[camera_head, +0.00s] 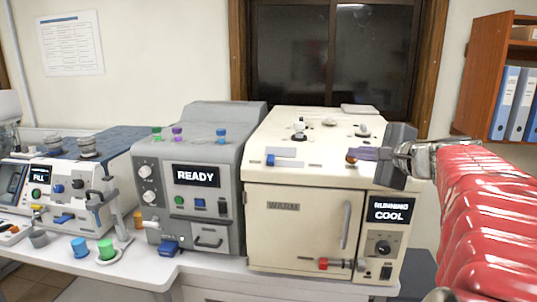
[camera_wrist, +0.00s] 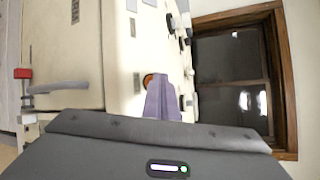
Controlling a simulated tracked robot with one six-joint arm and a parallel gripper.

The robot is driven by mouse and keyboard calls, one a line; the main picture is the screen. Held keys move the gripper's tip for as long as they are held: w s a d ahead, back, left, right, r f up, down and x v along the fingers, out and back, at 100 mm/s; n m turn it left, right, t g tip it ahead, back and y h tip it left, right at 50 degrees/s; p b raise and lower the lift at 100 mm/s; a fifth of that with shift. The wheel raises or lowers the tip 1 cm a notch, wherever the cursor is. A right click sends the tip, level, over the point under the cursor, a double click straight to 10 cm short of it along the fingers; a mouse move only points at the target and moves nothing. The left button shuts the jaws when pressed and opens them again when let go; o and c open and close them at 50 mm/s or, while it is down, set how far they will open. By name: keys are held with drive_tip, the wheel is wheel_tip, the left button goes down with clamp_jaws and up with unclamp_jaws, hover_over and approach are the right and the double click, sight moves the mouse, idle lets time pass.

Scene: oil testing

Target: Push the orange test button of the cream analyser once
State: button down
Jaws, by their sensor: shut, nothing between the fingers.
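The cream analyser (camera_head: 284,232) is a large box with a closed door marked WARM and a small display (camera_head: 389,210) reading RUNNING COOL. Its orange test button (camera_head: 351,159) is on the front of the top edge. My gripper (camera_head: 357,153) is shut and empty, coming in from the right with its purple-grey fingertips at the button. In the wrist view the button (camera_wrist: 148,80) shows just past the tips of my fingers (camera_wrist: 160,82), which partly cover it. I cannot tell whether they touch or press it.
A grey analyser (camera_head: 195,225) reading READY stands left of the cream one, with a white unit (camera_head: 70,205) farther left. A blue switch (camera_head: 270,160) and several knobs sit on the cream analyser's top. A wooden shelf with blue binders (camera_head: 515,100) is at right.

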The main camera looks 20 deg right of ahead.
drive_tip(key=shift+s+a+r, duration=0.25)
drive_tip(key=shift+s+r, duration=0.1)
drive_tip(key=shift+r, duration=0.3)
drive_tip(key=shift+r, duration=0.15)
drive_tip(key=shift+s+a+r, duration=0.25)
drive_tip(key=shift+s+r, duration=0.15)
drive_tip(key=shift+r, duration=0.25)
drive_tip(key=shift+s+a+r, duration=0.3)
drive_tip(key=shift+s+r, duration=0.1)
drive_tip(key=shift+r, duration=0.25)
drive_tip(key=shift+s+a+r, duration=0.25)
drive_tip(key=shift+s+r, duration=0.15)
drive_tip(key=shift+r, duration=0.25)
